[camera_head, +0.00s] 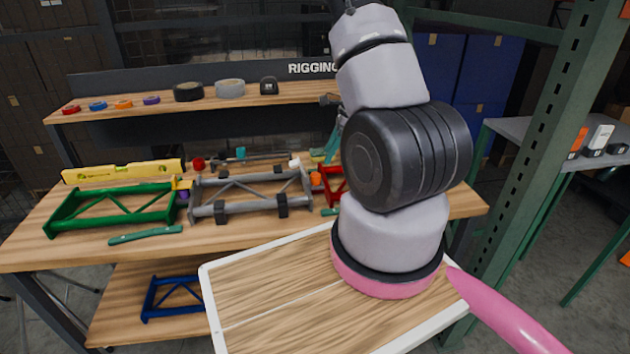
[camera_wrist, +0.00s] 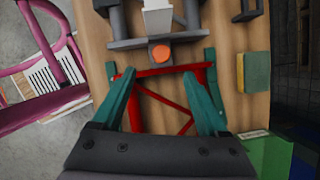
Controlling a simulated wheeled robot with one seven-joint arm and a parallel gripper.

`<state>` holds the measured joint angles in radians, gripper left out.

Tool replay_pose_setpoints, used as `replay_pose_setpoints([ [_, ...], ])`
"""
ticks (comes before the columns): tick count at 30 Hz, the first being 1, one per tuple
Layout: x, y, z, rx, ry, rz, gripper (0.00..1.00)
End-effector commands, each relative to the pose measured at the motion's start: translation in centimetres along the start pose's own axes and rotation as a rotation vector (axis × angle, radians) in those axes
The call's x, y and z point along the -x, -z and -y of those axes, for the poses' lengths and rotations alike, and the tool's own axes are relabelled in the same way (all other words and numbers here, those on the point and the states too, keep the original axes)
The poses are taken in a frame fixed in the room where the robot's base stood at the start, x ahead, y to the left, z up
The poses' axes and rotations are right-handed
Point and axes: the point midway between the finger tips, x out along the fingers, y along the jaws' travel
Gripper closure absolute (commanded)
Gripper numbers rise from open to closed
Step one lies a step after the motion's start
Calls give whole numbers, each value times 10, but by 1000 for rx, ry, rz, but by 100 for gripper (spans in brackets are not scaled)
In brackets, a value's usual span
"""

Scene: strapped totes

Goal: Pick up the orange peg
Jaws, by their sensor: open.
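The orange peg (camera_head: 316,179) stands on the workbench between the grey frame and the red frame (camera_head: 335,186). In the wrist view, the orange peg (camera_wrist: 159,53) shows as a round orange top beside a grey bar, just ahead of the gap between my fingertips. My gripper (camera_wrist: 160,75) has its two teal fingers spread wide with nothing held between them. The red frame (camera_wrist: 160,98) lies below the fingers and crosses the gap. In the head view my arm hides part of the red frame and most of my gripper.
The grey frame (camera_head: 250,194) with dark clamps sits left of the peg. A green frame (camera_head: 112,210) and yellow level (camera_head: 122,171) lie farther left. A shelf (camera_head: 210,98) with tape rolls stands behind. A yellow-green block (camera_wrist: 254,72) lies right in the wrist view.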

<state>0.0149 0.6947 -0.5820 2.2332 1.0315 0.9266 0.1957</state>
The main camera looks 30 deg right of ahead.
Motion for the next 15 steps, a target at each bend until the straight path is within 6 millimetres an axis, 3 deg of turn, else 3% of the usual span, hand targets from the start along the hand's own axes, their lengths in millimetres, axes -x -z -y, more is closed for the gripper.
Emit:
replay_pose_setpoints([
  [3, -21, 0, -1, 0, -4, -1, 24],
  [11, -43, -1, -1, 4, -4, -1, 24],
  [15, -64, -3, 1, 4, -5, -2, 24],
])
